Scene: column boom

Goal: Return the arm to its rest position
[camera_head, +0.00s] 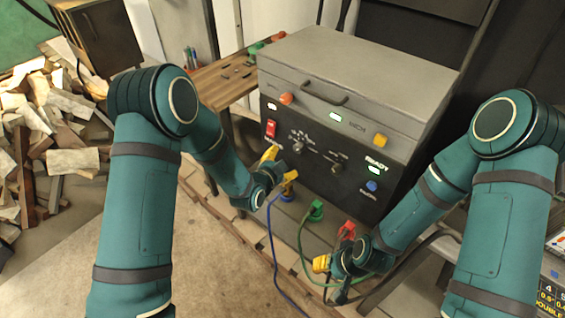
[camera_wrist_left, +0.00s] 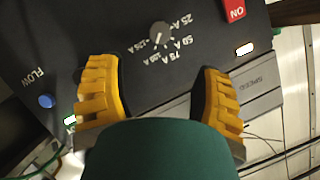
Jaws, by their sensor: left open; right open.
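My left arm (camera_head: 135,230) comes in from the left of the head view. Its gripper (camera_head: 279,167) is in front of the lower left of the machine's black control panel (camera_head: 325,145). In the left wrist view, its two yellow fingers (camera_wrist_left: 160,98) are spread apart with nothing between them. The panel's knob (camera_wrist_left: 160,35) shows beyond the fingers. My right arm (camera_head: 505,225) comes in from the right. Its gripper (camera_head: 334,262) is low in front of the machine, near a red plug (camera_head: 347,231). Its fingers are partly hidden, so contact with the plug is unclear.
A green plug (camera_head: 316,211) stands between the grippers. A blue cable (camera_head: 273,250) hangs below my left gripper, and a green cable (camera_head: 302,245) runs near my right. A wooden table (camera_head: 222,82) and a rubble pile (camera_head: 55,125) are at left. The floor (camera_head: 220,265) is open at front.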

